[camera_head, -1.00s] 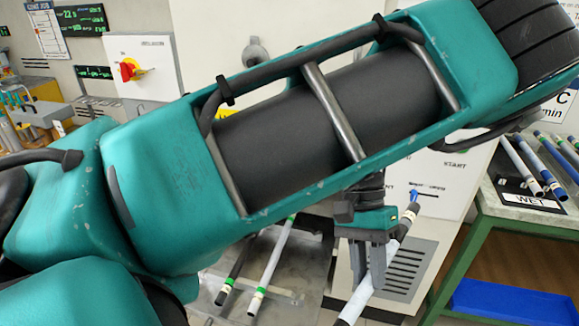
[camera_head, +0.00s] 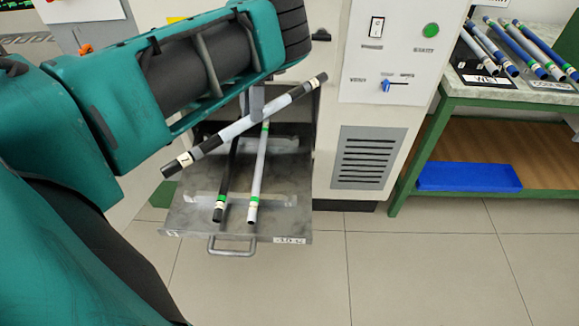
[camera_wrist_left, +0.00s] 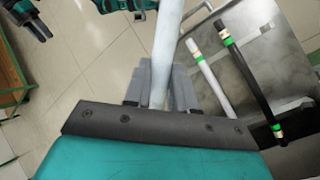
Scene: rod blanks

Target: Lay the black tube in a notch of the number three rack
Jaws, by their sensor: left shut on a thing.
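My left gripper (camera_head: 256,104) is shut on a pale grey tube (camera_head: 236,128) with black ends, above the pull-out tray, slanting across the other tubes. The left wrist view shows the gripper (camera_wrist_left: 160,88) around the pale tube (camera_wrist_left: 168,40). The black tube (camera_head: 226,178) with a green band lies on the tray, beside a white tube (camera_head: 257,182). Both also show in the left wrist view, the black tube (camera_wrist_left: 250,85) right of the white one (camera_wrist_left: 210,75). A dark two-pronged part, perhaps my right gripper (camera_wrist_left: 38,28), is at the upper left. I cannot make out a number three rack.
The metal tray (camera_head: 185,218) with a front handle (camera_head: 232,250) sticks out beside the white machine (camera_head: 372,110). A bench (camera_head: 540,95) at the right bears several tubes and a "WET" label (camera_head: 479,80). A blue bin (camera_head: 468,177) is on its lower shelf. The floor in front is clear.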

